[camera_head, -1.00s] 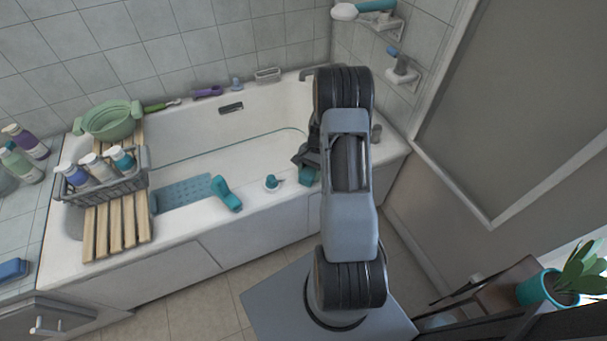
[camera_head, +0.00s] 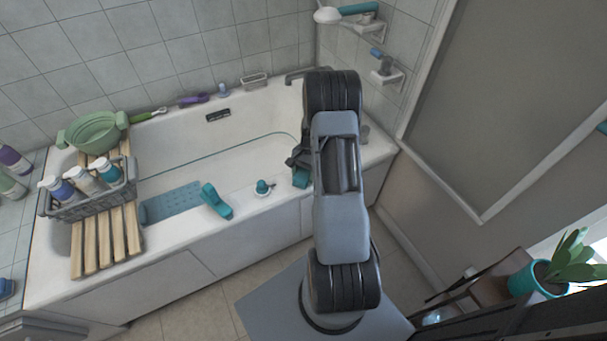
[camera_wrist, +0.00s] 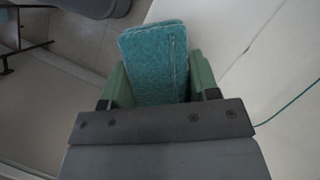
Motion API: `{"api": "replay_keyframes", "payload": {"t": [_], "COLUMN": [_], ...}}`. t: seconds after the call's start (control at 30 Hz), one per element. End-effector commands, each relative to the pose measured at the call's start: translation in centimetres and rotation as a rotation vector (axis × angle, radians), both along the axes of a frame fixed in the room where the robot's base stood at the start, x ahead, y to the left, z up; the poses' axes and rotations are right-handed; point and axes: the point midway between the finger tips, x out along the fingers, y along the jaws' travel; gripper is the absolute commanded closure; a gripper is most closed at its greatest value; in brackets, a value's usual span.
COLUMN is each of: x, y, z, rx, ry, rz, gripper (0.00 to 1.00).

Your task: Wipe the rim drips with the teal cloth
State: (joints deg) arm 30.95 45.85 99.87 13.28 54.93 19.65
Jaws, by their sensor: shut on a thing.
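The teal cloth (camera_head: 301,178) is at the front rim of the white bathtub (camera_head: 170,239), toward its right end. It is folded into a pad and fills the middle of the wrist view (camera_wrist: 154,62). My gripper (camera_wrist: 160,85) is shut on it, with a green finger on each side. In the head view my arm hides most of the gripper and part of the rim. I cannot make out drips on the rim, nor whether the cloth touches it.
A teal-handled item (camera_head: 216,201) and a small teal toy (camera_head: 263,187) sit on the front rim, left of the cloth. A potted plant (camera_head: 540,278) stands at lower right.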

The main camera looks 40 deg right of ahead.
Motion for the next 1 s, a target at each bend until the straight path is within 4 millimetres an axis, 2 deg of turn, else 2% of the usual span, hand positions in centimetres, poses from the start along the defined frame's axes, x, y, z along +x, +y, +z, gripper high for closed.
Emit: {"api": "replay_keyframes", "payload": {"t": [0.27, 0.63, 1.0], "x": [-0.2, -0.6, -0.7], "y": [-1.4, -4.5, -4.9], "z": [-0.1, -0.1, 0.0], "rx": [-0.001, 0.000, 0.000], "ry": [0.000, 0.000, 0.000], "rz": [-0.001, -0.001, 0.000], "gripper": [0.64, 0.64, 0.64]}}
